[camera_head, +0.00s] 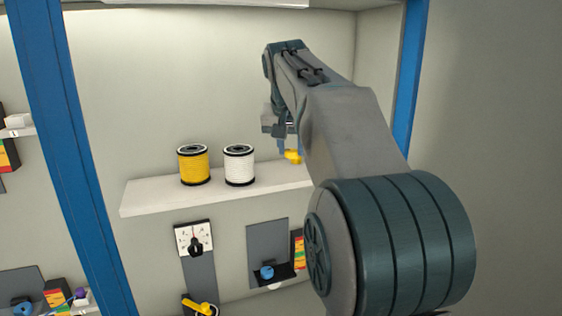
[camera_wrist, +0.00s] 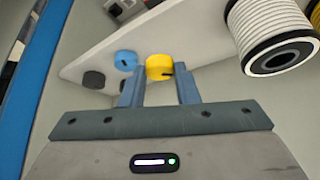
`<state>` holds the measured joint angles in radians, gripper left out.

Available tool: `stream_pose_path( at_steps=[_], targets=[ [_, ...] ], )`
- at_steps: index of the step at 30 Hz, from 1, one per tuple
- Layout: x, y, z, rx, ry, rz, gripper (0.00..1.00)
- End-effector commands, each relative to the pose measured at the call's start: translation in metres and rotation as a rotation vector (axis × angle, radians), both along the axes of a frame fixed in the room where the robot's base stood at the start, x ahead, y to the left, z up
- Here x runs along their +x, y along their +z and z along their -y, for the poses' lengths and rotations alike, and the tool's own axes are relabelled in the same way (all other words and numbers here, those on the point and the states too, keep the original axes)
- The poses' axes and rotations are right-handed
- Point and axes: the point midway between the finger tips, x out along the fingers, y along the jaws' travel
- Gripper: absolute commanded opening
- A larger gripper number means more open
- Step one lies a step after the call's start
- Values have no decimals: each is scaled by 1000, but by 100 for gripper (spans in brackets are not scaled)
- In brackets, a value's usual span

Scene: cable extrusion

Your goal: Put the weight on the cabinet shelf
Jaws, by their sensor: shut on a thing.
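The yellow weight (camera_wrist: 160,67) is a small round piece with a dark slot, held between the two blue-grey fingers of my gripper (camera_wrist: 160,84). In the head view, the yellow weight (camera_head: 292,157) shows below my gripper (camera_head: 288,147), over the white cabinet shelf (camera_head: 150,196), right of the spools. The shelf (camera_wrist: 105,55) also shows behind the weight in the wrist view. I cannot tell whether the weight touches the shelf. A blue round weight (camera_wrist: 125,60) and a dark one (camera_wrist: 93,79) are close to it, on the left. My arm hides this shelf end in the head view.
A yellow spool (camera_head: 194,165) and a white spool (camera_head: 239,165) stand on the shelf. Below are a dial (camera_head: 194,239) and a grey panel with a blue round piece (camera_head: 267,271). Blue posts (camera_head: 70,150) frame the cabinet. The shelf's left end is clear.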

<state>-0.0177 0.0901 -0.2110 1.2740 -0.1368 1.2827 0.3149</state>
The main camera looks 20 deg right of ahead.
Motion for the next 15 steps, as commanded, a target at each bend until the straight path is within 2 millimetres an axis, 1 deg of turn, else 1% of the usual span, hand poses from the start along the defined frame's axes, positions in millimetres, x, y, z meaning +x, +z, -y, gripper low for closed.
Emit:
stream_pose_path(
  at_steps=[1, 3, 6, 10, 15],
  targets=[
    [9, -4, -2, 0, 0, -3, 10],
    [19, -10, -4, -1, 0, -2, 10],
    [26, -15, -6, 0, 0, 0, 10],
    [29, -24, -7, 0, 0, 0, 10],
    [28, -46, -7, -1, 1, -3, 10]
  ],
)
